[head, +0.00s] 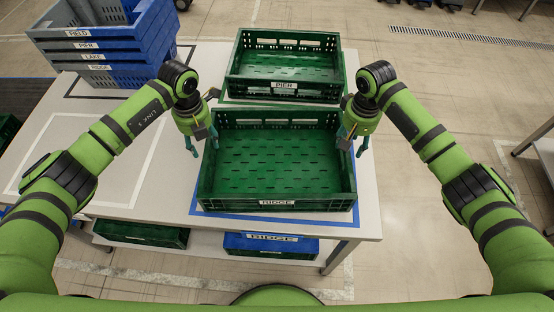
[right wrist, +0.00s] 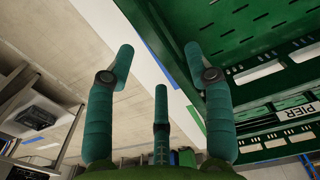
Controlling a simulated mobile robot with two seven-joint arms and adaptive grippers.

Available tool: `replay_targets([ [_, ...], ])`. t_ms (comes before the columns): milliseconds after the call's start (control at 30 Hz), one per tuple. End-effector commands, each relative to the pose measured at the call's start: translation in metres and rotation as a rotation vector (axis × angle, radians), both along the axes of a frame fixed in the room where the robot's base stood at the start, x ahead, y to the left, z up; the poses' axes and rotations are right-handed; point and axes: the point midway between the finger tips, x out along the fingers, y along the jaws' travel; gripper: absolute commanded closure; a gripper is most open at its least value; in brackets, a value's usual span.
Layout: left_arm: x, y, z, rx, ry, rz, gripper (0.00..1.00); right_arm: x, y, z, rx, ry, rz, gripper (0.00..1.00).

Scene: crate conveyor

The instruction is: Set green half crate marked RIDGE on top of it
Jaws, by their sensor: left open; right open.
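The green half crate marked RIDGE (head: 277,203) sits upright and empty near the table's front edge, inside a blue outline. My left gripper (head: 204,148) is open at the crate's left wall, near its far corner. My right gripper (head: 352,152) is open at the right wall, also near the far corner. Their fingers look spread about the side rims; I cannot tell whether they touch. In the right wrist view the open right gripper (right wrist: 160,66) shows empty fingers beside green crate walls.
A green crate marked PIER (head: 284,86) stands just behind, and it also shows in the right wrist view (right wrist: 290,130). Blue and grey crates (head: 100,57) are stacked at the back left. More crates (head: 271,246) lie under the table. A white outline at left is empty.

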Motion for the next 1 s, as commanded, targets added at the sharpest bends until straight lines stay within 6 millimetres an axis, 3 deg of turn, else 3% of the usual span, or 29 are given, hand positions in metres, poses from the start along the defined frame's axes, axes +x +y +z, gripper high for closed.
replay_targets([
  [200, -0.001, 0.000, -0.034, 0.001, 0.004, 0.001, 0.47, -0.001, 0.000, -0.034, -0.001, 0.004, 0.000, 0.47],
  [400, 0.000, 0.000, -0.055, 0.000, 0.002, 0.001, 0.47, 0.000, 0.000, -0.055, 0.000, 0.002, 0.001, 0.47],
  [767, 0.000, 0.000, -0.061, 0.002, 0.001, 0.000, 0.47, 0.000, 0.000, -0.061, 0.000, 0.000, 0.001, 0.47],
  [800, 0.000, 0.000, -0.061, 0.001, 0.001, 0.000, 0.51, 0.000, 0.000, -0.061, 0.000, 0.000, 0.001, 0.51],
  [900, 0.000, 0.000, -0.061, 0.001, 0.001, 0.000, 0.91, 0.000, 0.000, -0.061, 0.000, 0.000, 0.001, 0.91],
  [933, 0.000, 0.000, -0.061, 0.001, 0.001, 0.000, 1.00, 0.000, 0.000, -0.061, 0.001, 0.000, 0.001, 1.00],
  [1000, 0.000, 0.000, -0.061, 0.001, 0.001, 0.000, 1.00, 0.000, 0.000, -0.061, 0.000, 0.000, 0.001, 1.00],
])
